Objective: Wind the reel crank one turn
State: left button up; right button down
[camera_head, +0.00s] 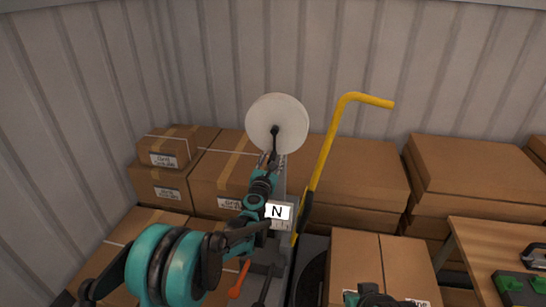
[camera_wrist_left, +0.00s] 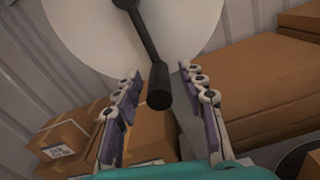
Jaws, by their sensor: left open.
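The reel is a round pale disc (camera_head: 292,118) on a grey post, with a dark crank (camera_head: 275,138) at its centre. In the head view the crank points down towards my left gripper (camera_head: 267,159). In the left wrist view the pale disc (camera_wrist_left: 80,30) fills the top, and the dark crank handle (camera_wrist_left: 158,88) comes towards the camera. My left gripper (camera_wrist_left: 158,82) is open, with one finger on each side of the handle. A gap shows between the handle and both fingers. The fingers' depth along the handle is hard to judge. My right gripper's fingers do not show.
A yellow bent lever (camera_head: 326,150) stands just right of the reel post. A white plate marked N (camera_head: 277,211) and an orange handle (camera_head: 238,280) are below. Cardboard boxes (camera_head: 355,175) line the wall. A wooden table (camera_head: 480,255) is at right.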

pick_arm(q)
jog(key=shift+w+d, duration=0.2)
jog(key=shift+w, duration=0.85)
grip_shut()
jog(key=shift+d, duration=0.1)
jog(key=d+n, duration=0.1)
jog(key=d+n+b, duration=0.1)
jog(key=n, duration=0.1)
jog(key=shift+s+d+r, duration=0.15)
jog(key=shift+s, duration=0.15)
jog(key=shift+s+d+r+n, duration=0.15)
jog(key=shift+d+r+n, duration=0.2)
jog(key=shift+d+n, duration=0.5)
jog(key=shift+s+d+r+n, duration=0.1)
jog(key=shift+d+r+n, duration=0.3)
jog(key=shift+n, duration=0.75)
